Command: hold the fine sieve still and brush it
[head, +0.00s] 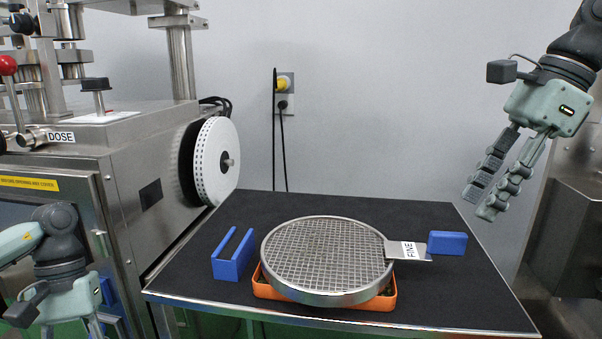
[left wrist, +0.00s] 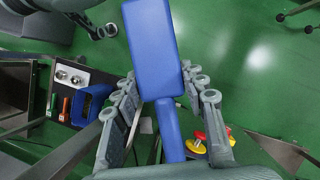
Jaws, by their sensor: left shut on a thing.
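The fine sieve (head: 327,256), a round metal mesh with a tab marked FINE (head: 410,250), lies in the middle of the black table, over an orange base (head: 390,298). My left gripper (left wrist: 162,88) is shut on a blue brush (left wrist: 153,45), a wide block with a narrower handle between the fingers. In the head view my left gripper is low at the left edge, away from the sieve, its fingertips cut off by the frame. My right gripper (head: 479,204) is open and empty, in the air above the table's right side, apart from the sieve tab.
A blue slotted holder (head: 233,256) stands left of the sieve. A blue block (head: 447,243) lies by the tab. The steel machine (head: 135,165) with a white reel (head: 217,160) borders the table's left. The table's back (head: 330,205) is clear.

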